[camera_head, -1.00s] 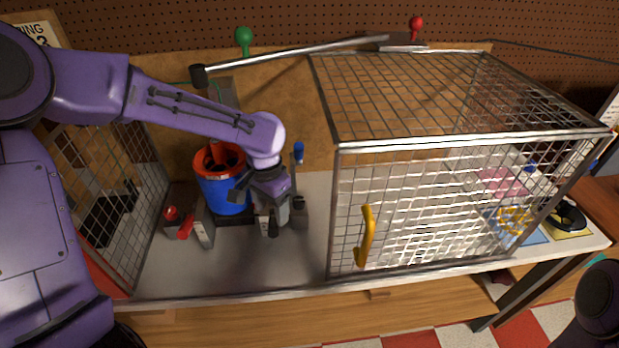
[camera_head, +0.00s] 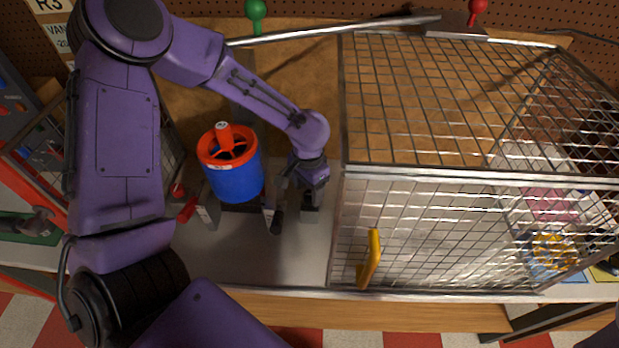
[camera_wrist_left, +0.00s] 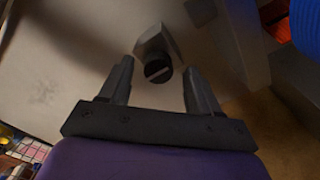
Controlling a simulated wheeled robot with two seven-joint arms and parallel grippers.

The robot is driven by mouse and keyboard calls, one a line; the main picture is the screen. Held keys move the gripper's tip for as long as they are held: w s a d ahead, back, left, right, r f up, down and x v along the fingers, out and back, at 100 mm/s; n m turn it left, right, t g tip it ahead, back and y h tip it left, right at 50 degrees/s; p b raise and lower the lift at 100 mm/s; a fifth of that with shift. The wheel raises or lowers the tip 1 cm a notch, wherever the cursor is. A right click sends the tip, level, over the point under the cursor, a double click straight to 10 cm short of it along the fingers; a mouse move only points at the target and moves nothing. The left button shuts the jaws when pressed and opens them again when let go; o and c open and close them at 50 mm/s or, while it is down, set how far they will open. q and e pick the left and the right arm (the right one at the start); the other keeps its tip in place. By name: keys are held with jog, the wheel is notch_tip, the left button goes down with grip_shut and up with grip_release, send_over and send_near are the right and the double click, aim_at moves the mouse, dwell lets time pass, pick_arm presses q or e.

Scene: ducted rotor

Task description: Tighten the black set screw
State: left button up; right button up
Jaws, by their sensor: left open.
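The black set screw (camera_wrist_left: 158,70) shows in the left wrist view as a round dark head with a pale slot, on the end of a grey block (camera_wrist_left: 153,38). My left gripper (camera_wrist_left: 160,80) is open, with one finger on each side of the screw head. No contact with it can be made out. In the head view my left gripper (camera_head: 299,192) is low at the right of the blue and orange ducted rotor (camera_head: 234,181), and the arm hides the screw there. My right gripper is out of view.
A wire cage (camera_head: 430,168) with a yellow handle (camera_head: 374,258) stands close at the right of my left gripper. A red-handled clamp (camera_head: 187,210) is left of the rotor. The bench front (camera_head: 265,262) is clear.

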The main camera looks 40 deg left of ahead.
pick_arm(q)
jog(key=shift+w+f, duration=0.3)
jog(key=shift+f, duration=0.3)
jog(key=shift+w+f, duration=0.3)
jog(key=shift+f, duration=0.25)
jog(key=shift+s+d+r, duration=0.1)
jog(key=shift+s+r, duration=0.05)
jog(key=shift+s, duration=0.3)
jog(key=c, duration=1.1)
jog(key=shift+o, duration=0.2)
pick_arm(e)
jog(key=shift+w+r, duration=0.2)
